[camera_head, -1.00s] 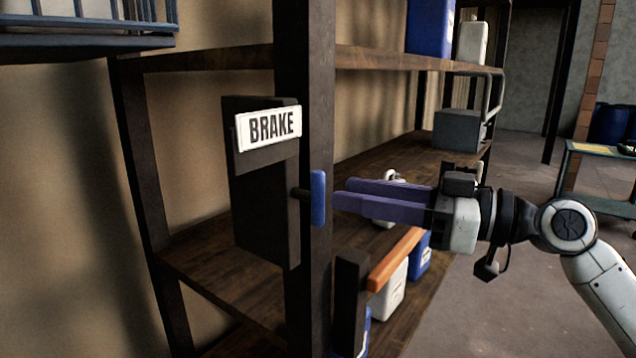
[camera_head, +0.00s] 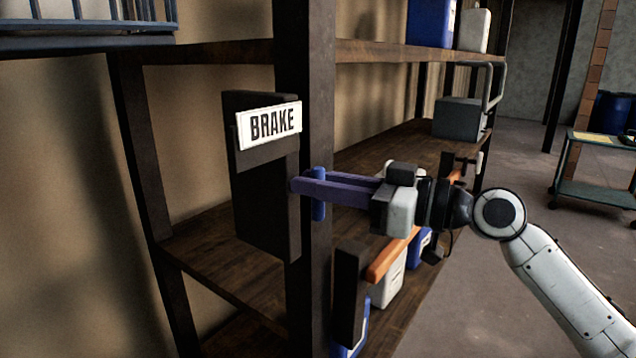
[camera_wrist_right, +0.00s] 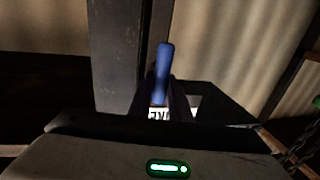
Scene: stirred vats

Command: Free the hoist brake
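A dark brake box (camera_head: 262,205) with a white BRAKE label (camera_head: 270,125) is fixed by a dark upright post. Its blue handle (camera_head: 318,208) stands upright at the right of the box. My right gripper (camera_head: 300,184) has its two purple fingers reaching left at the handle, one on each side of it. The handle's ends show above and below the fingers. In the right wrist view the blue handle (camera_wrist_right: 164,72) stands between the dark fingers, which look apart. Whether they touch it cannot be told. My left gripper is not in view.
The dark post (camera_head: 305,60) stands close beside the fingers. An orange bar (camera_head: 393,255) on a dark block lies below my right gripper. Wooden shelves (camera_head: 400,150) hold containers and a grey box (camera_head: 458,118). A green cart (camera_head: 597,190) stands at the far right.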

